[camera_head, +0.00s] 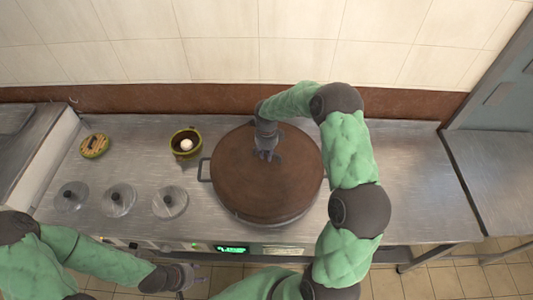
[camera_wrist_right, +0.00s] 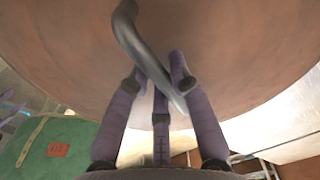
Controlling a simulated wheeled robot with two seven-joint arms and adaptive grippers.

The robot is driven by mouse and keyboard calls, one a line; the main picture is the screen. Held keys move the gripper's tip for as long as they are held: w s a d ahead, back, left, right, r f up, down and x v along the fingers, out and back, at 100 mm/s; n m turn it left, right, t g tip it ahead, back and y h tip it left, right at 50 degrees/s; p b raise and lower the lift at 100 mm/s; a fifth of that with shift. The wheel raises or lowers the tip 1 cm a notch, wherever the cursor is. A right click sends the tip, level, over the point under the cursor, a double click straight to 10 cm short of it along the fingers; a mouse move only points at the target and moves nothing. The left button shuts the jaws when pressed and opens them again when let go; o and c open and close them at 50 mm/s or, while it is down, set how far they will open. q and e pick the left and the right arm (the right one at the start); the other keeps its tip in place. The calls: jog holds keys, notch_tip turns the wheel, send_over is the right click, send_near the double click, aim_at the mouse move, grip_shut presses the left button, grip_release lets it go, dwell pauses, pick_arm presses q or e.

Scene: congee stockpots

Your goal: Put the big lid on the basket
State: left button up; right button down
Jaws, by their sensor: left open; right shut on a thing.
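The big lid (camera_head: 240,190) is a wide, round, brown disc in the head view. My right gripper (camera_head: 266,153) is over its upper middle, shut on its curved grey handle. The handle (camera_wrist_right: 136,42) passes between the gripper's fingers (camera_wrist_right: 160,85) in the right wrist view, with the brown lid surface (camera_wrist_right: 230,45) behind. The lid covers whatever is under it. A grey rim shows below its front edge, and I cannot tell whether the lid rests on the basket or hangs just above. My left gripper (camera_head: 187,278) is open and empty near the counter's front edge.
A metal side handle (camera_head: 204,170) sticks out left of the lid. A green-brown bowl (camera_head: 185,142) with a white round thing inside and a small green-rimmed disc (camera_head: 94,146) stand left. Several small round metal lids (camera_head: 118,199) sit front left. The counter right (camera_head: 410,180) is clear.

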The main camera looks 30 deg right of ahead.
jog(key=c, duration=1.4)
grip_release()
jog(key=shift+f, duration=0.15)
jog(key=shift+r+p, duration=2.35)
jog(key=shift+r, duration=3.2)
